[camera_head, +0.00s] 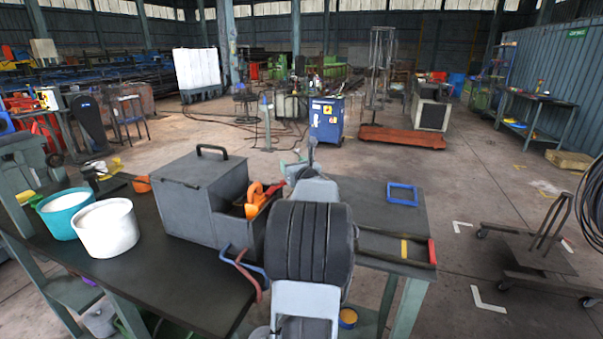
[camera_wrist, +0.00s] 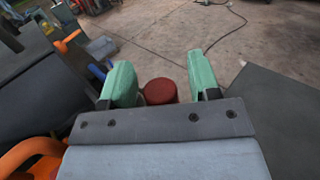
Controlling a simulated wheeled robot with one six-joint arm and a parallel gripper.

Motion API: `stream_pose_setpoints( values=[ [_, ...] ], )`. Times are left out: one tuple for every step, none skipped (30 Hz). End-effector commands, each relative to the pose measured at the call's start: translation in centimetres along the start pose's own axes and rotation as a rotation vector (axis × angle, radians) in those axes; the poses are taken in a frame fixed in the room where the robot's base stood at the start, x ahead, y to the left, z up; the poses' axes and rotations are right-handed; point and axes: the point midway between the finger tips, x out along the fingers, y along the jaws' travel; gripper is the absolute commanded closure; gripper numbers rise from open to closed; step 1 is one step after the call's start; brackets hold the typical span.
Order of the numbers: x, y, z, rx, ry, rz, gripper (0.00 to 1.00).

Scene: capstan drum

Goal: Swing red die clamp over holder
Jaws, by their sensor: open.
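My gripper (camera_head: 300,165) is above the table, just right of the grey box, with its pale green fingers pointing away from the head camera. In the wrist view, my gripper (camera_wrist: 159,84) is open. A dark red round-ended part (camera_wrist: 161,91) shows between the fingers, low in the gap. It may be the die clamp; I cannot tell whether a finger touches it. My arm probably hides it in the head view. A red curved handle (camera_head: 246,274) also shows beside a blue one at the table front. I cannot make out the holder clearly.
The grey lidded box (camera_head: 200,168) stands left of my arm, with orange tools (camera_head: 257,197) in its open part. White (camera_head: 106,228) and teal (camera_head: 62,210) tubs stand further left. A blue frame (camera_head: 402,194) lies on the table at right. Floor beyond is mostly open.

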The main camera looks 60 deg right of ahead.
Motion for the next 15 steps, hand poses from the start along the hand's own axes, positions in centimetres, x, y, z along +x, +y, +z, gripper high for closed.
stream_pose_setpoints(
  values=[
    [-0.7, -0.1, -0.1, 0.0, -0.001, -0.002, 0.44],
    [-1.2, -0.1, 0.0, 0.0, -0.001, -0.004, 0.44],
    [-1.9, -0.1, -0.1, 0.0, 0.0, -0.004, 0.44],
    [-2.5, -0.1, -0.1, -0.001, -0.001, -0.004, 0.44],
    [-3.2, -0.1, -0.1, -0.001, -0.001, -0.004, 0.44],
    [-4.1, -0.1, -0.1, -0.002, -0.001, -0.005, 0.44],
    [-4.7, -0.1, -0.1, -0.002, -0.001, -0.005, 0.44],
    [-5.3, -0.1, -0.1, -0.001, -0.001, -0.005, 0.44],
    [-6.2, -0.1, -0.1, -0.002, -0.001, -0.005, 0.44],
    [-6.8, -0.1, -0.1, -0.001, -0.001, -0.005, 0.44],
    [-7.4, -0.1, -0.1, -0.001, -0.001, -0.005, 0.44],
    [-8.1, -0.1, -0.1, -0.002, -0.001, -0.005, 0.44],
    [-8.7, -0.1, 0.0, -0.002, -0.001, -0.005, 0.44],
    [-9.2, -0.1, 0.0, -0.001, -0.001, -0.005, 0.44],
    [-9.9, -0.1, 0.0, -0.001, -0.001, -0.005, 0.44]
  ],
)
